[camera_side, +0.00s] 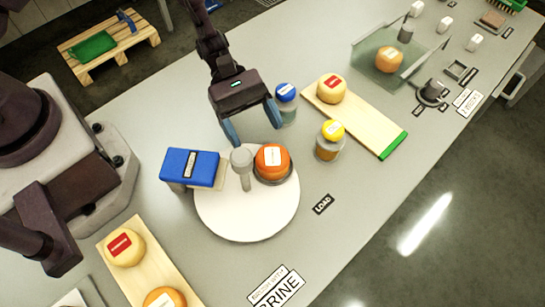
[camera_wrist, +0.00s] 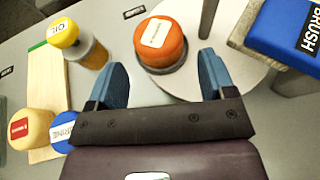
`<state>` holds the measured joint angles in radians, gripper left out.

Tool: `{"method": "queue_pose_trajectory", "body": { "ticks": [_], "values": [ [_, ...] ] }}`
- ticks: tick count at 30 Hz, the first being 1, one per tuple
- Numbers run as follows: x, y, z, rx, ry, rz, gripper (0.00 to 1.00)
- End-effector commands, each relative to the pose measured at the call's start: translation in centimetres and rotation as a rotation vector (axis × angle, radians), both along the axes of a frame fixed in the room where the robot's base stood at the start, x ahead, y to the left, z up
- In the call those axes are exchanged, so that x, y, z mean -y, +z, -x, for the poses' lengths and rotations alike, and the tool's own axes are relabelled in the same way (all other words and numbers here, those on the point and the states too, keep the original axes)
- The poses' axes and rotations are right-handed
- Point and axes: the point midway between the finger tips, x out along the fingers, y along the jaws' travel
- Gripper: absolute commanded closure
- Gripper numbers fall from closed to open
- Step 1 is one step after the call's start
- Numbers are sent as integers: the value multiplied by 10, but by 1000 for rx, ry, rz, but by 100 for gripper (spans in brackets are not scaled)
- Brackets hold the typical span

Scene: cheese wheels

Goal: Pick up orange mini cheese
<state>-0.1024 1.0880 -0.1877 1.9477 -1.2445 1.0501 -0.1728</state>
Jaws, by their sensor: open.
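The orange mini cheese (camera_side: 272,162) has a white label on top and sits in a dark round holder on the right part of the white turntable (camera_side: 225,225). In the wrist view the orange cheese (camera_wrist: 161,42) lies ahead of my gripper, in line with the gap between the fingers. My gripper (camera_side: 252,128) is open and empty, above and behind the cheese in the side view. In the wrist view its two blue fingers (camera_wrist: 162,80) are spread apart, with the cheese beyond their tips. I see no contact with it.
A grey post (camera_side: 242,165) and the blue brush block (camera_side: 190,166) stand left of the cheese. The yellow-capped oil jar (camera_side: 330,140) and blue-capped brine jar (camera_side: 287,103) stand close by. A wooden board (camera_side: 365,122) carries a pale cheese (camera_side: 332,89). Another orange cheese (camera_side: 389,59) sits in a clear-walled tray.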

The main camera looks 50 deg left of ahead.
Motion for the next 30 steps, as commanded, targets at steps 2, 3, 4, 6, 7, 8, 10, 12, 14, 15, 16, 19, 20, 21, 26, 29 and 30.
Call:
{"method": "queue_pose_trajectory", "body": {
  "ticks": [2, 3, 4, 6, 7, 8, 10, 12, 14, 15, 16, 19, 20, 21, 26, 29, 30],
  "values": [
    [10, -3, 2, -2, -4, 1, 24],
    [15, -6, 3, -2, -5, 1, 24],
    [20, -7, 3, -2, -5, 1, 24],
    [30, -11, 5, -1, -5, 2, 24],
    [34, -12, 6, -1, -5, 2, 24],
    [37, -14, 6, -1, -5, 1, 24],
    [43, -16, 7, -1, -2, 0, 24],
    [46, -18, 8, 0, -2, 0, 24],
    [46, -18, 8, 0, -2, 0, 24],
    [46, -18, 8, 1, -1, 0, 24],
    [46, -18, 8, 1, -1, 0, 24],
    [46, -18, 8, 1, -1, 0, 26],
    [46, -18, 8, 1, -1, 0, 33],
    [46, -18, 8, 1, -1, 0, 42],
    [46, -17, 8, 0, -1, 1, 63],
    [46, -17, 8, 0, -1, 1, 63],
    [46, -17, 8, 0, -1, 1, 63]
  ]
}}
